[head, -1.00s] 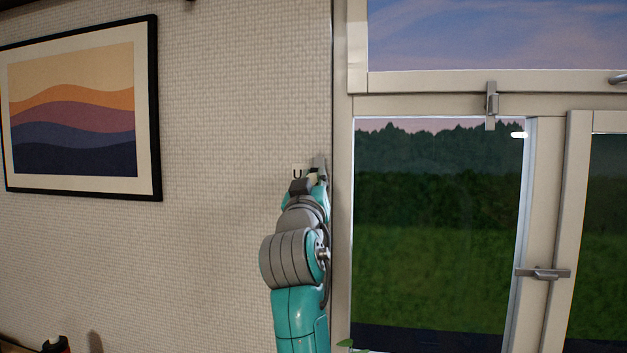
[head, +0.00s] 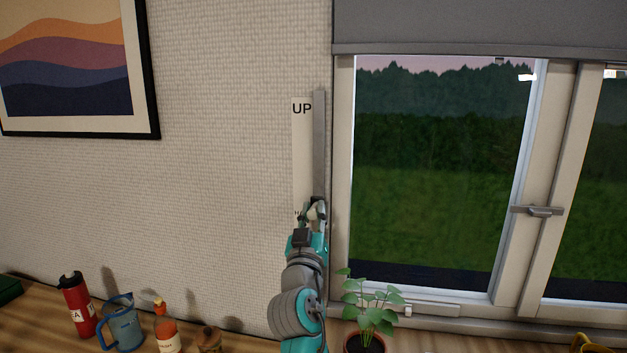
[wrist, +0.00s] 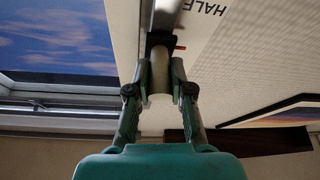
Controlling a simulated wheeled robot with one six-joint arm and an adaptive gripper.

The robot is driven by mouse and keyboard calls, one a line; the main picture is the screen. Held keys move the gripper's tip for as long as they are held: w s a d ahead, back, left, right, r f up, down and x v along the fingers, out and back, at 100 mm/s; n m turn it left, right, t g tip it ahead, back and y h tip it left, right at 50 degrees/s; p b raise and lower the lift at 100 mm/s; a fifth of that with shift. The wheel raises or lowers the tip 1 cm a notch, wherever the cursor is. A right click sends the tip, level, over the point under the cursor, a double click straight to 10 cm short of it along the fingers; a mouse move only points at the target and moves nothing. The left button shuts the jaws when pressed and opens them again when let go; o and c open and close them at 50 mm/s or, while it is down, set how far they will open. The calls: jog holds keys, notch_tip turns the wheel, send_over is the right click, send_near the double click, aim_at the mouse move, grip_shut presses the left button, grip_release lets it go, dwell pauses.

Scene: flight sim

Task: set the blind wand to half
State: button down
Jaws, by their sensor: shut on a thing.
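The blind wand (wrist: 159,78) is a pale knob between my fingers in the wrist view. My gripper (head: 316,208) is shut on it, on a grey vertical track (head: 319,140) left of the window. A white label strip (head: 302,150) beside the track reads "UP" at its top. The strip also shows in the wrist view, with "HALF" printed on it (wrist: 208,8). A small red mark (wrist: 180,47) shows beside the wand. In the head view my gripper hides most of the lower lettering. The grey blind (head: 480,25) covers the window's upper part.
A potted plant (head: 368,310) stands below the window, right of my arm. A framed picture (head: 75,70) hangs on the wall.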

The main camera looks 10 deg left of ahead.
jog(key=shift+f, duration=1.95)
jog(key=c, duration=1)
grip_release()
jog(key=shift+c, duration=0.2)
jog(key=shift+s, duration=0.1)
jog(key=v, duration=1.1)
jog(key=shift+s, duration=0.35)
jog(key=shift+f, duration=0.2)
